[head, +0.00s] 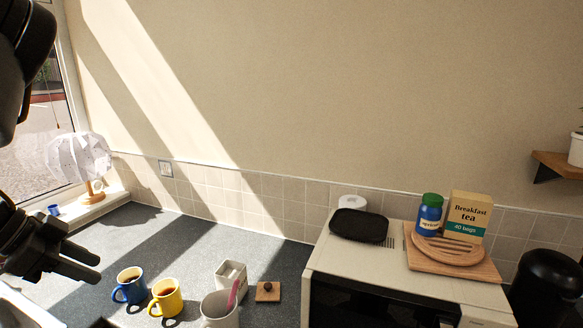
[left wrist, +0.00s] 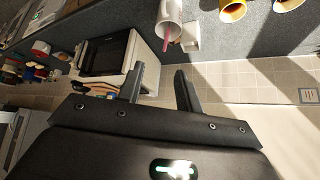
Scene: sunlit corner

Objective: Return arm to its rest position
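My left gripper (head: 97,266) is at the left of the head view, raised in front of the window sill and the counter's left end. Its two fingers stand apart with nothing between them. The upper part of my left arm (head: 22,55) fills the top left corner of the head view. My right gripper is in neither view.
A microwave (head: 330,262) stands right. A lamp (head: 78,158) is on the sill.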

